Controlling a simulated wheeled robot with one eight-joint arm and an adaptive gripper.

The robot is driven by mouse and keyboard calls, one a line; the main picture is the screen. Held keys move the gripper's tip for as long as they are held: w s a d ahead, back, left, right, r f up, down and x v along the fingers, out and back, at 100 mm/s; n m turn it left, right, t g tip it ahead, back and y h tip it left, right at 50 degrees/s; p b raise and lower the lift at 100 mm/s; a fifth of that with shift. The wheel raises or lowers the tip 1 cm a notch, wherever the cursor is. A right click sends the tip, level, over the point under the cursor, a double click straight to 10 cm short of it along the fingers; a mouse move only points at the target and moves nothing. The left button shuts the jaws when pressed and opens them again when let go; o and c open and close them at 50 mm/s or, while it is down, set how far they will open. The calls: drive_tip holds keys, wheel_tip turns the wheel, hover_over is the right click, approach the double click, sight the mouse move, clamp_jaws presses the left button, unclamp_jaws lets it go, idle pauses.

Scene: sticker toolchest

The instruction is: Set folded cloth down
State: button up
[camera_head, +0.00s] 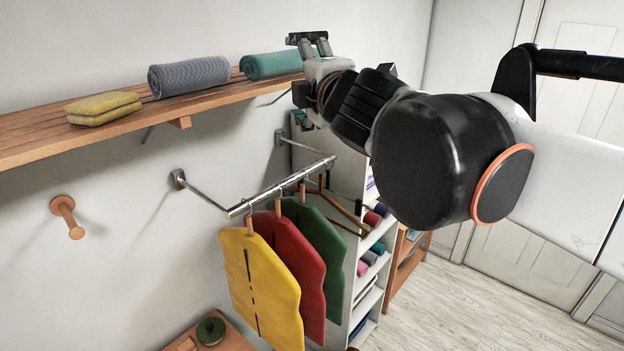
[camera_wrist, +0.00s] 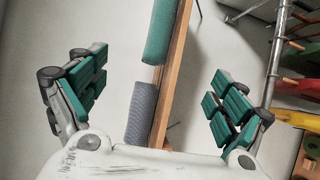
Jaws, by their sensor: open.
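A yellow folded cloth (camera_head: 103,108) lies flat on the left part of the wooden wall shelf (camera_head: 40,142), near its front edge. My gripper (camera_head: 307,40) is up at the shelf's far right end, beside the teal rolled towel and well apart from the yellow cloth. In the wrist view my gripper (camera_wrist: 158,78) is open, its teal-padded fingers spread wide with nothing held between them. The yellow cloth does not show in the wrist view.
A grey rolled towel (camera_head: 190,76) and a teal rolled towel (camera_head: 272,64) lie on the shelf right of the cloth. Below, a metal rail (camera_head: 280,186) holds yellow, red and green garments. A wooden peg (camera_head: 67,216) juts from the wall.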

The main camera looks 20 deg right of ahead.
drive_tip(key=s+d+f+m+g+h, duration=0.2)
drive_tip(key=s+d+f+m+g, duration=0.25)
drive_tip(key=f, duration=0.45)
drive_tip(key=s+d+f+m+g+h, duration=0.1)
drive_tip(key=s+d+f+m, duration=0.3)
drive_tip(key=f+m, duration=0.45)
drive_tip(key=s+a+f+m+g+y, duration=0.1)
drive_tip(key=s+a+f+m+g, duration=0.1)
drive_tip(key=s+f, duration=0.3)
drive_tip(key=s+a+f+m+g+y, duration=0.1)
drive_tip(key=s+a+f+m+g, duration=0.2)
drive_tip(key=s+f, duration=0.3)
wheel_tip(320, 180, down, 3)
drive_tip(key=shift+a+m+y, duration=0.15)
drive_tip(key=shift+m+y, duration=0.15)
drive_tip(key=shift+f, duration=0.1)
